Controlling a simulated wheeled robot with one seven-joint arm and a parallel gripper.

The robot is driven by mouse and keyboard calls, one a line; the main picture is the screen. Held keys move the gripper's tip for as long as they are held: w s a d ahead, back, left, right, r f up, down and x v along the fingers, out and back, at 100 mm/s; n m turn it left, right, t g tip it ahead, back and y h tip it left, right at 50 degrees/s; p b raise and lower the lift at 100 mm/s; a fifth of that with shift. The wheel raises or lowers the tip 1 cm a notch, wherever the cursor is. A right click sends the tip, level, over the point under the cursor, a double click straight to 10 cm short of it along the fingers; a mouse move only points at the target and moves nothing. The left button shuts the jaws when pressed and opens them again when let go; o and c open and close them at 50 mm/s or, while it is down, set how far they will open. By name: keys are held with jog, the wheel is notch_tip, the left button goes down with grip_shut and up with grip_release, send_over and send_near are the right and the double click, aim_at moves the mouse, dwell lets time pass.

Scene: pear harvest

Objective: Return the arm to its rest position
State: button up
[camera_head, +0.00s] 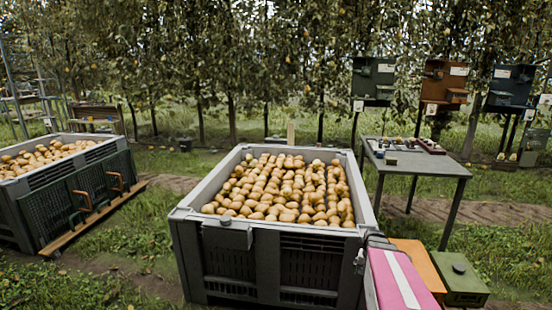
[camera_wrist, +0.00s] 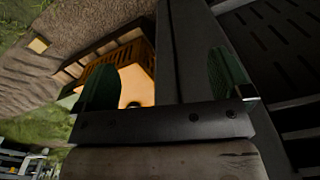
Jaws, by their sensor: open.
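My gripper (camera_wrist: 166,88) shows in the wrist view, with a dark green finger on each side and a wide gap between them. Nothing is held in that gap. A dark grey beam or rim (camera_wrist: 187,50) lies behind the gap; I cannot tell how far off it is. My gripper cannot be made out in the head view.
A grey bin (camera_head: 187,212) heaped with pears stands ahead; another pear bin (camera_head: 100,152) is at left. A pink surface with a white stripe (camera_head: 398,280), an orange box (camera_head: 418,262) and a green box (camera_head: 460,278) lie lower right. A table (camera_head: 420,163) stands behind.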

jog(key=s+a+r+n, duration=0.2)
jog(key=s+a+r, duration=0.1)
jog(key=a, duration=0.6)
jog(key=s+a+r+n, duration=0.3)
jog(key=s+a+r, duration=0.1)
jog(key=a, duration=0.5)
jog(key=shift+a+r, duration=0.4)
jog(key=shift+r, duration=0.4)
